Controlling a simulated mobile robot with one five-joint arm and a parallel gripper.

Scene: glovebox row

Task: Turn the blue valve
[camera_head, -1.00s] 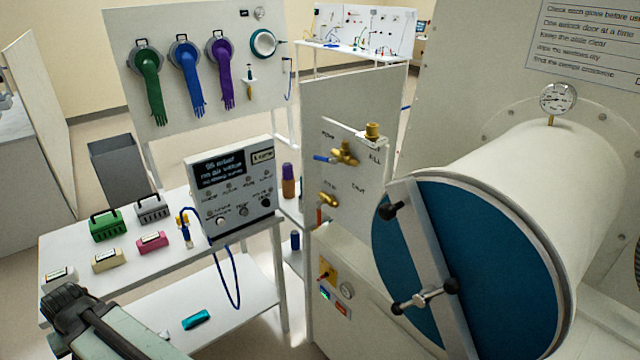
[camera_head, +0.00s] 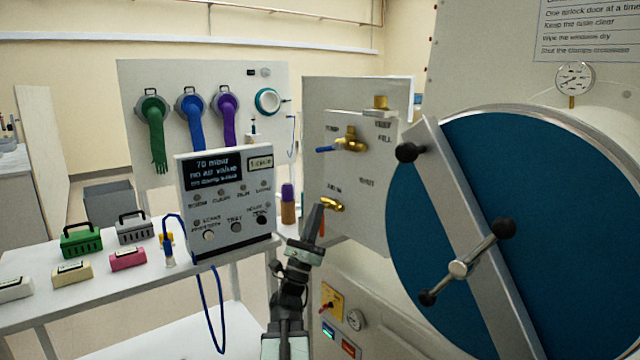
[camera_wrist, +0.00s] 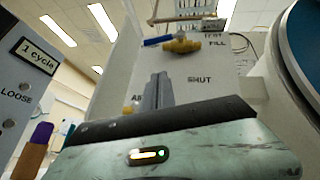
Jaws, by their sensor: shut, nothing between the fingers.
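The blue valve is a brass valve body (camera_head: 350,139) with a blue lever (camera_head: 326,149) that points left.
A grey control box (camera_head: 228,200) with a screen stands on the white table to the left.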

